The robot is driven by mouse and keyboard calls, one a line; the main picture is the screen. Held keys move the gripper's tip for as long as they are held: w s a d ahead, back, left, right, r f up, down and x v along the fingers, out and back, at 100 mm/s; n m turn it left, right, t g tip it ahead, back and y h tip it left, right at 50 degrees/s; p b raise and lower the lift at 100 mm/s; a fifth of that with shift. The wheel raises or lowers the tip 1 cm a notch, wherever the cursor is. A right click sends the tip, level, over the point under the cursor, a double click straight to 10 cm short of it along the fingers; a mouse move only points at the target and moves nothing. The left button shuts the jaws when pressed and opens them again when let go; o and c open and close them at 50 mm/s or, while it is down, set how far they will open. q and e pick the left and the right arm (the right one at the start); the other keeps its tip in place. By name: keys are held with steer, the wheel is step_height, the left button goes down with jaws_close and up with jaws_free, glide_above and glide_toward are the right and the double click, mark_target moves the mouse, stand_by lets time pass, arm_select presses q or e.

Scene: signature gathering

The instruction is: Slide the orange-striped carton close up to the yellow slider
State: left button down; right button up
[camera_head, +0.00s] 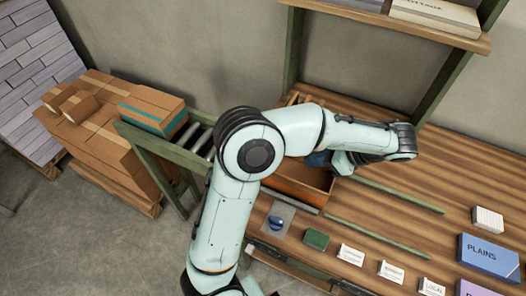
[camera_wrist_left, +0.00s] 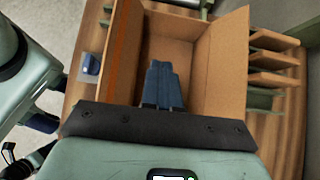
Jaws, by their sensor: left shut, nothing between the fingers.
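The orange-striped carton (camera_head: 300,190) stands open on the wooden bench, partly hidden behind my left arm in the head view. In the left wrist view the carton (camera_wrist_left: 210,60) is open at the top, with an orange stripe along its left side. My left gripper (camera_wrist_left: 162,75) has its blue fingers shut with nothing between them, over the carton's opening. In the head view the left gripper (camera_head: 318,160) is partly covered by my arm. I cannot make out the yellow slider in either view. My right gripper is not in view.
A blue object (camera_head: 276,222), a green box (camera_head: 316,239) and white label cards (camera_head: 351,254) line the bench front. Green rails (camera_head: 400,194) cross the bench.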

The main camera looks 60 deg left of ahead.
arm_select(q)
steer(key=b+x, duration=0.1)
steer(key=x, duration=0.9)
steer(key=shift+s+f+b, duration=0.1)
steer(key=shift+b, duration=0.2)
steer(key=shift+s+a, duration=0.3)
steer(key=shift+a, duration=0.25)
steer(key=shift+s+a, duration=0.3)
steer(key=shift+a, duration=0.2)
steer(key=shift+s+a, duration=0.3)
steer(key=shift+a, duration=0.25)
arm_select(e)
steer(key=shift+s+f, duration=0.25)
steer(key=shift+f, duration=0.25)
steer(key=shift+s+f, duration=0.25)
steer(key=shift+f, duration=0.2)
arm_select(q)
steer(key=shift+a, duration=0.1)
steer(key=shift+s+a+p, duration=0.3)
steer(key=shift+s+a, duration=0.15)
steer(key=shift+a, duration=0.25)
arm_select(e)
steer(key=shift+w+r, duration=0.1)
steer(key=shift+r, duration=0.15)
arm_select(q)
steer(key=shift+d, duration=0.1)
